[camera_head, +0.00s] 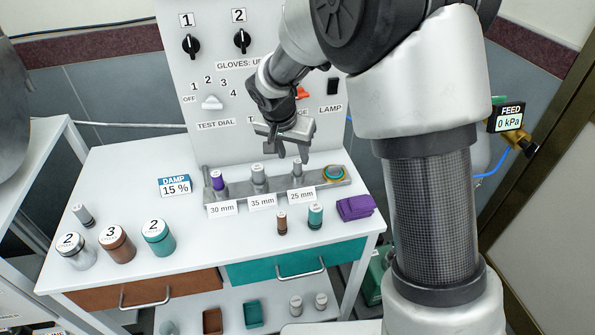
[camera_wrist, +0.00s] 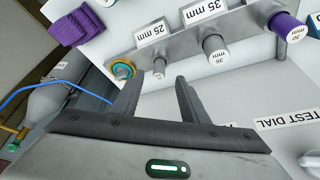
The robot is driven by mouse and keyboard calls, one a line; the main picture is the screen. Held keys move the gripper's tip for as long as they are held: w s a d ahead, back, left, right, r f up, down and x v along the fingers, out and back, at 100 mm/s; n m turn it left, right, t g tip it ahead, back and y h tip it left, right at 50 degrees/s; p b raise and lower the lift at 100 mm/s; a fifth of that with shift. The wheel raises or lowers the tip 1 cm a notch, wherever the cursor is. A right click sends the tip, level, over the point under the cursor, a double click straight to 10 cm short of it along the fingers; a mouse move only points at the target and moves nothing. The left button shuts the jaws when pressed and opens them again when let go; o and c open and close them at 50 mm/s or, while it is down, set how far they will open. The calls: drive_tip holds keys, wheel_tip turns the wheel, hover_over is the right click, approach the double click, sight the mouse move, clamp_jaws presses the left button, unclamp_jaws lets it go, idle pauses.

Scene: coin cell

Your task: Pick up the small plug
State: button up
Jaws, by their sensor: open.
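The small plug (camera_head: 297,169) is a thin grey cylinder standing upright at the 25 mm label (camera_head: 302,196) on the grey rack (camera_head: 238,195). In the wrist view the small plug (camera_wrist: 159,67) shows end-on, just beyond and between the fingertips in the picture. My gripper (camera_head: 293,157) is open and empty, its fingers pointing down above the 25 mm place; the fingers (camera_wrist: 158,82) also show in the wrist view, apart from each other. I see no contact with the plug. The larger 35 mm plug (camera_head: 258,173) and the purple-topped 30 mm plug (camera_head: 218,180) stand to its left.
A brass and teal ring (camera_head: 334,173) sits at the rack's right end. Brown (camera_head: 281,223) and teal (camera_head: 315,216) small cylinders and a folded purple cloth (camera_head: 354,207) lie in front. The switch panel (camera_head: 205,130) rises close behind. Numbered jars (camera_head: 117,246) stand front left.

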sight(297, 162)
drive_tip(key=shift+w+x, duration=0.15)
drive_tip(key=shift+x, duration=1.6)
drive_tip(key=shift+w+x, duration=0.1)
drive_tip(key=shift+x, duration=1.65)
drive_tip(key=shift+d+r, duration=0.1)
drive_tip(key=shift+r, duration=0.05)
clamp_jaws()
